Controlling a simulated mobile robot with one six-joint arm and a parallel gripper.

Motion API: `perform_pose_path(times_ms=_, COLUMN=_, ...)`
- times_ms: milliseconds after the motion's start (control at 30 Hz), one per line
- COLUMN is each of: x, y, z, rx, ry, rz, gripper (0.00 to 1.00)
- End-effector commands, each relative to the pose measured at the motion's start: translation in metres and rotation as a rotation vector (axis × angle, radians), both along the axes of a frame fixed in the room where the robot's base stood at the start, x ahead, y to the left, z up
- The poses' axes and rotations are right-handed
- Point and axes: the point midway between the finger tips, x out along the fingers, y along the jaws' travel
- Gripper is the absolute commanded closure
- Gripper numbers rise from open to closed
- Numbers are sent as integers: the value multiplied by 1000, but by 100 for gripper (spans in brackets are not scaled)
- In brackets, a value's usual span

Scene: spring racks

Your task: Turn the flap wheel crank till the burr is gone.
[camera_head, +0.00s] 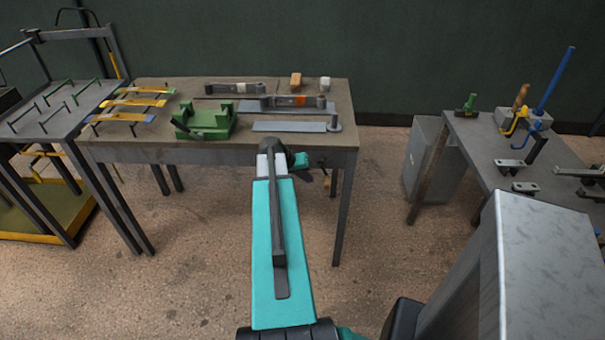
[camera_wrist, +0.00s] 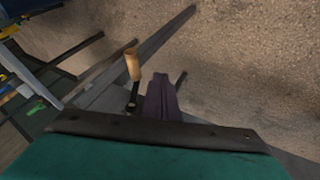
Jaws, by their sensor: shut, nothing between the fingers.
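The crank shows in the wrist view with a pale wooden handle (camera_wrist: 132,66) on a dark arm, beside the bench leg. In the head view a small wooden piece, seemingly the same handle (camera_head: 327,184), hangs below the bench's front edge. My gripper (camera_head: 305,177) is below that edge, just left of the handle. In the wrist view its dark fingers (camera_wrist: 160,92) are together and empty, to the right of the crank and apart from the handle in the picture. I cannot make out the flap wheel or a burr.
The middle bench (camera_head: 140,150) bears a green fixture (camera_head: 205,121), flat steel strips (camera_head: 290,126) and yellow-trimmed strips (camera_head: 135,104). A rack table (camera_head: 55,125) stands left. Another table (camera_head: 480,145) with a blue lever (camera_head: 556,78) stands right. The floor between the tables is clear.

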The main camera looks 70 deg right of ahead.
Motion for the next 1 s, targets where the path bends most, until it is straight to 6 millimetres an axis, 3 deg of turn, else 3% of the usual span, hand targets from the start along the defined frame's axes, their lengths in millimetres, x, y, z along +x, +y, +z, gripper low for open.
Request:
perform_pose_path(times_ms=200, x=-24, y=-10, z=-4, rx=0, ry=0, rz=-3, gripper=100)
perform_pose_path(times_ms=400, x=-36, y=-15, z=-7, rx=0, ry=0, rz=-1, gripper=100)
perform_pose_path(times_ms=1000, x=-40, y=-17, z=-9, rx=-3, ry=5, rz=-4, gripper=100)
